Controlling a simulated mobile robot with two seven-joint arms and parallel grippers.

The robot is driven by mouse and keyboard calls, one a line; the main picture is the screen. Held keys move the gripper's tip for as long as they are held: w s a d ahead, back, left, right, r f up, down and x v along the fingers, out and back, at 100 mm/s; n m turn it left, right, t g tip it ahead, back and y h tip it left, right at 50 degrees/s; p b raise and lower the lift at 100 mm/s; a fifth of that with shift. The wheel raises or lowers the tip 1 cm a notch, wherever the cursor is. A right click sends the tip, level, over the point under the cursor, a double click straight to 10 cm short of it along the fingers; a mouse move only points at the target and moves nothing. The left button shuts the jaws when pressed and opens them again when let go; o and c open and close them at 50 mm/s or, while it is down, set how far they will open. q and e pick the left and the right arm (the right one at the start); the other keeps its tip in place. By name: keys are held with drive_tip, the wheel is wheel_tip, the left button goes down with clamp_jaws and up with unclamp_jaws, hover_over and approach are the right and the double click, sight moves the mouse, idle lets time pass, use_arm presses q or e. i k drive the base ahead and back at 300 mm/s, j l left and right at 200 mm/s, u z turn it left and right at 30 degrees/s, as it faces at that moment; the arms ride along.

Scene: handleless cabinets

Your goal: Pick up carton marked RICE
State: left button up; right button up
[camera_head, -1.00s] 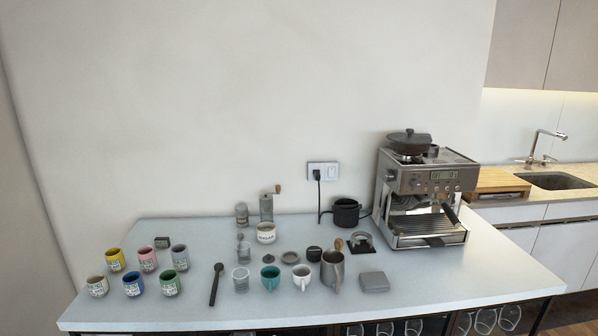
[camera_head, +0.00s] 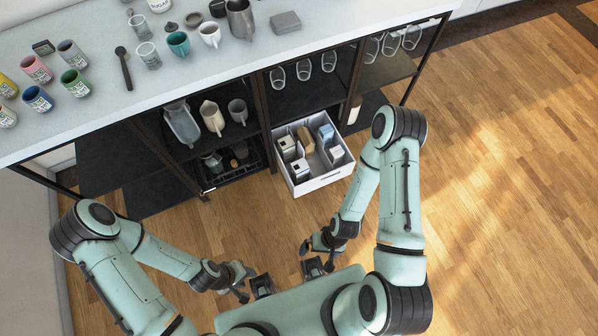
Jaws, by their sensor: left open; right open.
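An open white drawer (camera_head: 322,182) sticks out from the low part of the cabinet frame. Several upright cartons stand in it: a pale one with a dark mark at the left back (camera_head: 287,147), a pale one at the left front (camera_head: 300,170), a blue one at the right back (camera_head: 326,134) and a small pale one at the right front (camera_head: 337,155). Their print is too small to read, so I cannot tell which is marked RICE. My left gripper (camera_head: 262,286) and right gripper (camera_head: 312,267) are open and empty over the floor, well short of the drawer.
A counter (camera_head: 200,90) with mugs and utensils stands above the drawer. Open shelves beside it hold pitchers (camera_head: 212,117) and glasses (camera_head: 303,69). The wooden floor (camera_head: 480,170) is clear to the right.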

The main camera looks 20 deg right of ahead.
sight(300, 169)
drive_tip(key=z, duration=0.7)
drive_tip(key=l+u, duration=0.2)
drive_tip(key=k+l+u, duration=0.15)
drive_tip(key=l, duration=0.25)
drive_tip(key=i+u, duration=0.5)
drive_tip(key=i+l+u, duration=0.3)
drive_tip(key=i+u, duration=0.15)
drive_tip(key=i, duration=0.05)
